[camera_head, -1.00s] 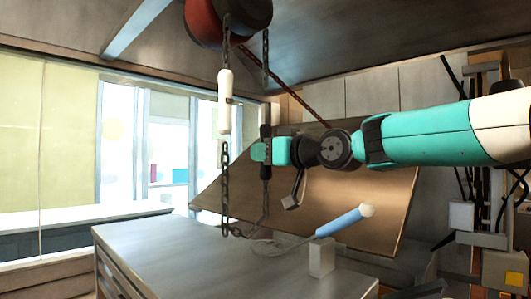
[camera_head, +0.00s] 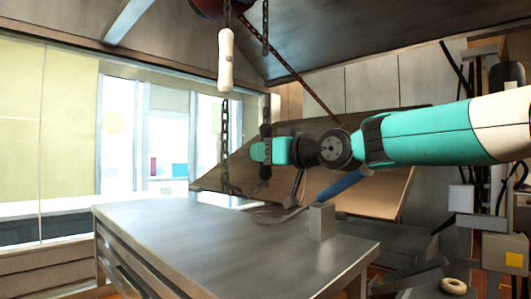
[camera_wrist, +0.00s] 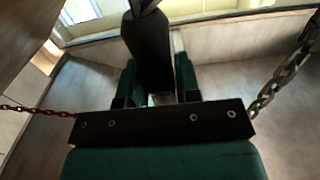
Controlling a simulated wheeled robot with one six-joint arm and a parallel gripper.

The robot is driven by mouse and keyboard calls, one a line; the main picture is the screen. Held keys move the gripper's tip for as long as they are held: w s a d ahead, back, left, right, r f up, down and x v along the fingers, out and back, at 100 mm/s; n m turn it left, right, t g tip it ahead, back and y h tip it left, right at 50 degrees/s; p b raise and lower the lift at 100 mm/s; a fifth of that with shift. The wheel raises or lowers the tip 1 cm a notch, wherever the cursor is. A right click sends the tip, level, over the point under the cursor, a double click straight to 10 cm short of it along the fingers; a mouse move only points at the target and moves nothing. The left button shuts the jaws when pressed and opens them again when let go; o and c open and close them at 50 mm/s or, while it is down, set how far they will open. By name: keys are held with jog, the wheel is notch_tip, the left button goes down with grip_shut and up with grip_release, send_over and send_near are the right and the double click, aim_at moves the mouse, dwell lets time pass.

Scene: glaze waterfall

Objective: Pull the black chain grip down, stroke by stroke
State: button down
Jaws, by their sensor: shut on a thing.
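The black chain grip (camera_head: 265,130) hangs upright on a dark chain left of my arm in the head view. My gripper (camera_head: 262,151) is shut around its middle, with black showing above and below the fingers. In the wrist view the grip (camera_wrist: 148,48) stands between the two green fingers of my gripper (camera_wrist: 150,97). A white grip (camera_head: 226,60) hangs higher, to the left, on a second chain (camera_head: 224,125). The red-and-black hoist (camera_head: 222,8) is cut off by the top edge.
A grey worktable (camera_head: 200,235) stands below, with a small grey block (camera_head: 321,222) on it. A blue-handled tool (camera_head: 340,185) leans there, its far end hidden by my arm. A brown tilted board (camera_head: 385,195) is behind my arm. A pale ring (camera_head: 453,285) lies low at right.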

notch_tip(320, 180, up, 17)
jog(key=p, duration=1.2)
jog(key=shift+p, duration=0.3)
jog(key=shift+r, duration=0.1)
notch_tip(320, 180, down, 18)
jog(key=b, duration=1.6)
jog(key=shift+r, duration=0.35)
notch_tip(320, 180, up, 17)
jog(key=p, duration=1.3)
jog(key=shift+r+p, duration=0.15)
jog(key=shift+p, duration=0.2)
